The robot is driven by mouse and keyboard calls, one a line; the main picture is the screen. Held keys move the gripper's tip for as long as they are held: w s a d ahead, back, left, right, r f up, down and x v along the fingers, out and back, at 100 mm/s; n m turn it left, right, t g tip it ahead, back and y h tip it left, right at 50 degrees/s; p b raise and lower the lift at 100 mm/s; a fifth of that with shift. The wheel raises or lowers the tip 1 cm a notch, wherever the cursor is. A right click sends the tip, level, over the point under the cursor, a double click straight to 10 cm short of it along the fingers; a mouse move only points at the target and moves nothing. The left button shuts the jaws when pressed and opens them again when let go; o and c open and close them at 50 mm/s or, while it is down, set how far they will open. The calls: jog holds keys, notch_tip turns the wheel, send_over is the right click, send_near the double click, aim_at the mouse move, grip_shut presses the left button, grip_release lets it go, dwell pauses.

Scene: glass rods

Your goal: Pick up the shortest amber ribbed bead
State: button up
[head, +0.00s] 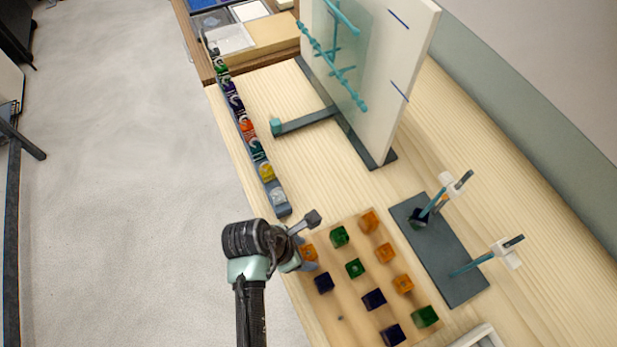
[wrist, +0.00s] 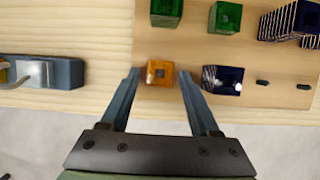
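Several amber beads sit on a wooden board (head: 341,318). One amber bead (head: 308,253) is at the board's near edge, beside my gripper (head: 306,242); others are the back amber bead (head: 368,222), the middle one (head: 384,252) and the right one (head: 403,283). In the wrist view, the near amber bead (wrist: 159,72) shows a small hole on top and lies between my open fingertips, with a gap on each side. My gripper holds nothing. Ribbing and relative heights of the amber beads are too small to tell.
Green beads (head: 340,236) and dark blue beads (head: 324,282) share the board; one dark blue bead (wrist: 222,78) stands just right of my right finger. A rail of coloured items (head: 262,160) runs along the table edge. A dark rod stand (head: 455,280) is behind the board.

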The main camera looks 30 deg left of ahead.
aim_at(304, 254)
grip_shut()
notch_tip(304, 254, up, 10)
dwell(0.6)
